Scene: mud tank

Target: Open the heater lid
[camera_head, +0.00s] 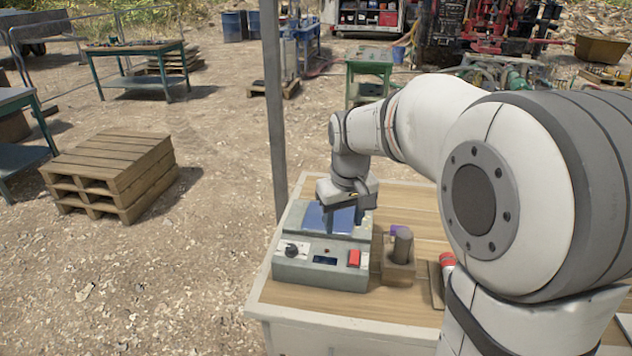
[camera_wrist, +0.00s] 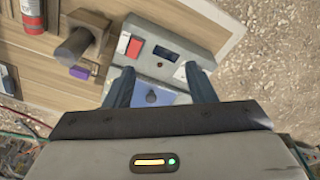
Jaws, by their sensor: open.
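The heater (camera_head: 322,262) is a grey-green box on the wooden table, with a dial, a small display and a red switch on its sloped front. Its blue lid (camera_head: 313,217) lies flat on top and looks closed. In the wrist view the blue lid (camera_wrist: 172,99) shows a round dark knob (camera_wrist: 151,96). My gripper (camera_head: 343,226) is over the lid, pointing down. In the wrist view the open fingers of my gripper (camera_wrist: 160,88) stand on either side of the knob, with gaps to it. Whether the fingertips touch the lid I cannot tell.
A wooden block with a dark cylinder (camera_head: 402,246) stands close to the heater's right, with a small purple item (camera_wrist: 79,73) beside it. A red cylinder (camera_wrist: 8,50) stands farther along the table (camera_head: 340,308). A metal post (camera_head: 274,110) rises behind the heater.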

